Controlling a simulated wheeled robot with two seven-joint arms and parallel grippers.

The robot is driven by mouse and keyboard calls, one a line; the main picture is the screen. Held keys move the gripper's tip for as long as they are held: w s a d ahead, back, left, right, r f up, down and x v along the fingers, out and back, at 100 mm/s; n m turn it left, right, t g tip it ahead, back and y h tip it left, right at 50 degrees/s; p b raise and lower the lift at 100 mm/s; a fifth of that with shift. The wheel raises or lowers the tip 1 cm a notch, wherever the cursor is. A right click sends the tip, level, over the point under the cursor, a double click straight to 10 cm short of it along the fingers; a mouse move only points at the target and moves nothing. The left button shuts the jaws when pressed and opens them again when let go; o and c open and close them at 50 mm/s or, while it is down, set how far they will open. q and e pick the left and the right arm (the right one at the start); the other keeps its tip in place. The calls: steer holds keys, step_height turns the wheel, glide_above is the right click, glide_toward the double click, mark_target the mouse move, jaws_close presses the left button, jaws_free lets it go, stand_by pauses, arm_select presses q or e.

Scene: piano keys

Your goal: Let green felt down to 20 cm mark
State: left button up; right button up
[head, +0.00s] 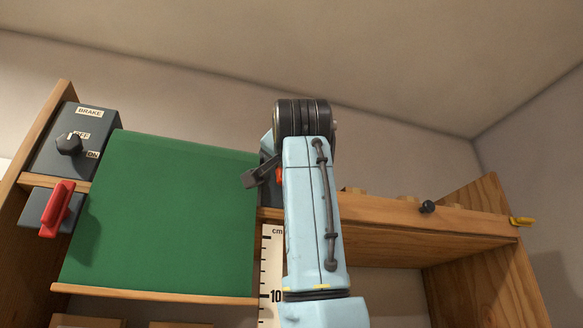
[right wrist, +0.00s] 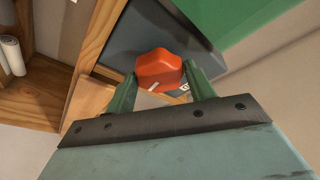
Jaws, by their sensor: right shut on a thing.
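The green felt (head: 160,215) hangs as a sheet with a wooden bar (head: 150,294) along its bottom edge. The bar is about level with the 10 mark of the white cm ruler (head: 271,260) beside it. The ruler below that is cut off by the picture edge. My right gripper (right wrist: 161,78) is shut on an orange-red knob (right wrist: 158,68) in front of a dark grey panel; my right arm mostly hides this spot in the head view. A dark box (head: 90,125) labelled BRAKE, OFF and ON carries a black knob (head: 69,144); its setting is unclear. My left gripper is not in view.
A red handle (head: 56,208) sits below the brake box. A wooden rail (head: 430,217) with a black knob (head: 428,206) and a yellow clip (head: 521,221) runs right to a wooden side panel (head: 485,255). White rolls (right wrist: 12,55) stand on a shelf at the wrist view's left.

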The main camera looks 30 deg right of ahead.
steer(key=shift+r+m+g+y, duration=0.2)
steer(key=shift+m+g, duration=0.45)
steer(key=shift+m, duration=1.5)
steer(key=shift+m+g+y, duration=0.25)
steer(key=shift+m+g, duration=0.35)
steer(key=shift+m, duration=1.5)
steer(key=shift+r+m+g+y, duration=0.2)
steer(key=shift+m+g, duration=0.45)
steer(key=shift+m, duration=1.5)
steer(key=shift+f, duration=0.15)
steer(key=o, duration=1)
steer(key=shift+c, duration=0.2)
